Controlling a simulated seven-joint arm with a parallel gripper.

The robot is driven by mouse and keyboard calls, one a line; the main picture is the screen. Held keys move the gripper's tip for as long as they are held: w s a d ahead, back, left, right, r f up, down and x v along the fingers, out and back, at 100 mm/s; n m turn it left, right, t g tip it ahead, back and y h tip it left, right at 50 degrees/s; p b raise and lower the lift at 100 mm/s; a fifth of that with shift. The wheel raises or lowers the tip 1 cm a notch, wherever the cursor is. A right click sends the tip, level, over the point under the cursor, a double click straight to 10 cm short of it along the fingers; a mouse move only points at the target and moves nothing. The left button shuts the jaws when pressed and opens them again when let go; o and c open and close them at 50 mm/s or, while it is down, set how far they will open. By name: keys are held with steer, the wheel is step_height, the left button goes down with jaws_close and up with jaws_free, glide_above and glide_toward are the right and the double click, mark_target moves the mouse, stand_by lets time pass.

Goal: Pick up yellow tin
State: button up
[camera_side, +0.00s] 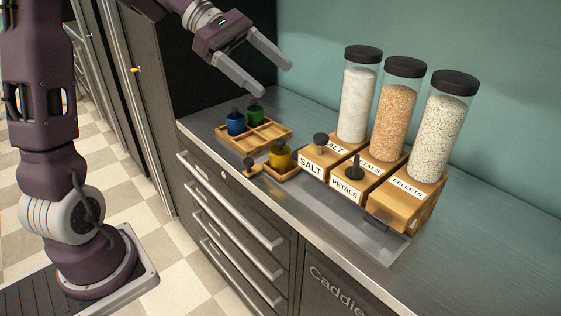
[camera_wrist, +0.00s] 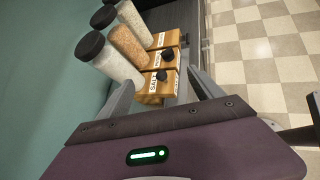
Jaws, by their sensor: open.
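The yellow tin (camera_side: 280,155) stands upright on a small wooden tray (camera_side: 290,173) on the counter, left of the salt dispenser in the side view. In the wrist view my gripper's two fingers (camera_wrist: 165,95) are spread apart, and the tin cannot be made out there. A blue tin (camera_side: 236,123) and a green tin (camera_side: 254,113) stand in a divided wooden tray (camera_side: 276,137) beside the yellow one.
Three tall dispensers, of salt (camera_side: 357,95), petals (camera_side: 396,115) and pellets (camera_side: 437,140), stand right of the yellow tin. The steel counter (camera_side: 480,235) has free room at the right. A teal wall (camera_side: 330,25) rises behind. Drawers (camera_side: 240,215) lie below the front edge.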

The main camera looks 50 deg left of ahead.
steer(key=w+a+f+n+t+h, duration=0.1)
steer(key=w+a+f+n+t, duration=0.3)
steer(key=a, duration=0.3)
steer(key=g, duration=0.2)
glide_toward(282, 152)
steer(key=shift+n, duration=0.3)
steer(key=w+d+f, duration=0.1)
steer(key=f, duration=0.1)
steer(key=w+d+f, duration=0.1)
steer(key=d+f, duration=0.1)
steer(key=shift+w+d, duration=0.15)
steer(key=shift+w, duration=0.25)
steer(key=x, duration=0.4)
steer(key=r+x, duration=0.1)
steer(key=x, duration=0.2)
steer(key=shift+w, duration=0.25)
steer(key=shift+r, duration=0.1)
steer(key=c, duration=1.6)
